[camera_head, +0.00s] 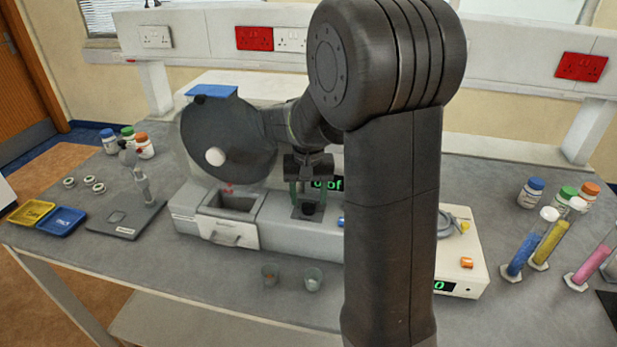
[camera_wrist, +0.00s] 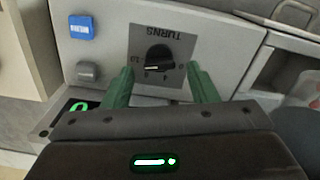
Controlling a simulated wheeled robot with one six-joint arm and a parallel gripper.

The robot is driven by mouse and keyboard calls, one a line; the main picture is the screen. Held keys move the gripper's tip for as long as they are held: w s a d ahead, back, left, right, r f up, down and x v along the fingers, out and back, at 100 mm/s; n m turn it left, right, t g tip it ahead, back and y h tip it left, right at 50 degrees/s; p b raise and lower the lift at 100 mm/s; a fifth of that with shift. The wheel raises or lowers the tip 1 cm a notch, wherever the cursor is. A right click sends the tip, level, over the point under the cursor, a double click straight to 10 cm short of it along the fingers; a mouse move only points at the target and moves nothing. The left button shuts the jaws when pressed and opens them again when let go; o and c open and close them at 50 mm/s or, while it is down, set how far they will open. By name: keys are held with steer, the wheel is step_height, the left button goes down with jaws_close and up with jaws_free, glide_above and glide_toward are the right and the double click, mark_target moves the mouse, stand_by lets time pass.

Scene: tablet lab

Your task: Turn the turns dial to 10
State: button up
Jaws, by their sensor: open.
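The turns dial (camera_wrist: 158,56) is a black knob on a dark square plate marked TURNS, upside down in the wrist view. A white line on the knob points toward the left of that view; the small numbers around it are hard to read. The dial also shows in the head view (camera_head: 309,209), on the grey machine's front. My gripper (camera_wrist: 160,74) is open, its green fingers on either side of the dial with gaps to the knob. In the head view my gripper (camera_head: 308,193) points down at the dial. I cannot tell its exact height above the knob.
A blue button (camera_wrist: 81,27) and a grey button (camera_wrist: 88,72) sit beside the dial plate. The drum (camera_head: 228,140) and an open drawer (camera_head: 231,205) are left of the dial. Two glass beakers (camera_head: 312,279) stand in front. My arm hides the machine's middle right.

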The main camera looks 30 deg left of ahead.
step_height(320, 180, up, 13)
steer(key=shift+b, duration=0.4)
stand_by(0.4)
step_height(320, 180, down, 14)
steer(key=shift+r+p, duration=0.1)
steer(key=shift+p, duration=0.35)
steer(key=shift+r, duration=0.1)
